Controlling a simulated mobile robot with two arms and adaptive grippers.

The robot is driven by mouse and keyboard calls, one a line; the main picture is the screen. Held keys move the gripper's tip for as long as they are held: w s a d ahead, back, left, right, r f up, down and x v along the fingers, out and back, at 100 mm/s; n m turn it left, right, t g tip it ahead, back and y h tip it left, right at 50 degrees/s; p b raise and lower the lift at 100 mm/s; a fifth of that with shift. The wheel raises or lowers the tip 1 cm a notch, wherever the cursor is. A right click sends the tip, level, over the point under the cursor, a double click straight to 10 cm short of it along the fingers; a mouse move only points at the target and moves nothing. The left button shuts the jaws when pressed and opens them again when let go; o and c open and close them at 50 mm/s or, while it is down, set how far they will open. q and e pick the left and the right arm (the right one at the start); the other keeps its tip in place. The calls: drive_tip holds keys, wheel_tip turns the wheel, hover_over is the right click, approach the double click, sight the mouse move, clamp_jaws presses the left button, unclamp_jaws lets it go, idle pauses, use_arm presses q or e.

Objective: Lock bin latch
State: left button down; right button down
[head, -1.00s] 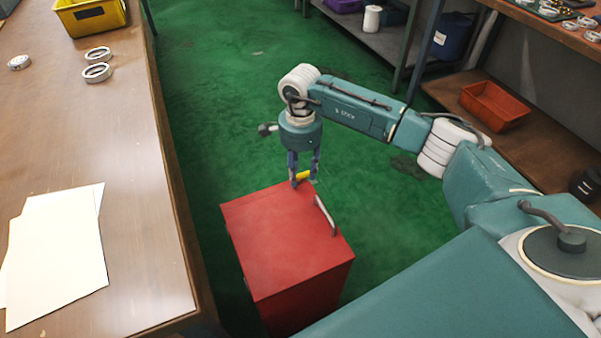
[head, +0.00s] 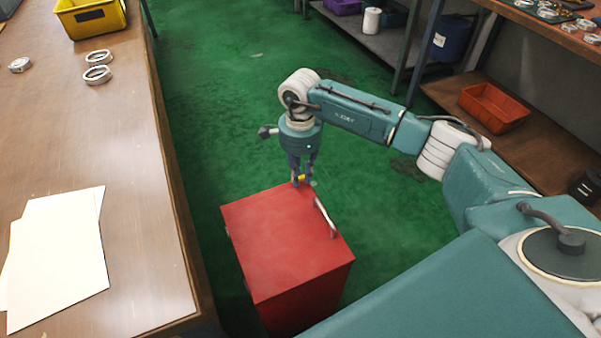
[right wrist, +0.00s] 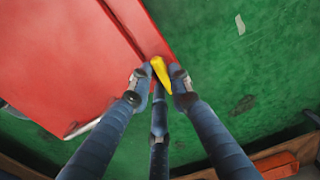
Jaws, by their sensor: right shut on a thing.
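The red bin (head: 285,240) stands on the green floor beside the workbench, its lid down. Its yellow latch (head: 299,178) is at the far edge of the bin, mostly covered by my fingers in the head view. In the right wrist view the yellow latch (right wrist: 161,72) shows as a short lever at the edge of the red bin (right wrist: 60,60). My right gripper (head: 302,183) points down, its fingers shut on the latch from both sides; the fingertips (right wrist: 157,80) also show in the right wrist view. My left gripper is not in view.
A silver handle (head: 325,217) rises from the bin lid. The workbench (head: 130,200) on the left carries white papers (head: 60,255), bearing rings (head: 97,73) and a yellow tray (head: 92,20). An orange tray (head: 493,108) sits on the right shelf. Floor beyond the bin is clear.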

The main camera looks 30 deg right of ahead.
drive_tip(key=shift+r+m+p, duration=0.15)
drive_tip(key=shift+m+p, duration=0.2)
drive_tip(key=shift+m, duration=0.35)
drive_tip(key=m+p, duration=0.1)
drive_tip(key=m, duration=0.1)
drive_tip(key=m+p, duration=0.1)
drive_tip(key=m, duration=0.2)
drive_tip(key=m+p, duration=0.1)
drive_tip(key=m, duration=0.2)
drive_tip(key=shift+s+a+p, duration=0.15)
drive_tip(key=shift+a+p, duration=0.15)
drive_tip(key=shift+a, duration=0.05)
drive_tip(key=m+p, duration=0.1)
drive_tip(key=m, duration=0.1)
drive_tip(key=m+p, duration=0.1)
drive_tip(key=m, duration=0.1)
drive_tip(key=m+p, duration=0.1)
drive_tip(key=m, duration=0.2)
drive_tip(key=shift+a, duration=0.25)
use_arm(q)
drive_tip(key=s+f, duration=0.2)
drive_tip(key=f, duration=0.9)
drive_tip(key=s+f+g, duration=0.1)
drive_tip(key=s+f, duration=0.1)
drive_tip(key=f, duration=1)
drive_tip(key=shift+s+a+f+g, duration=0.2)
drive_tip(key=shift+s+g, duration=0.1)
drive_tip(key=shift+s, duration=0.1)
use_arm(e)
drive_tip(key=shift+m, duration=0.5)
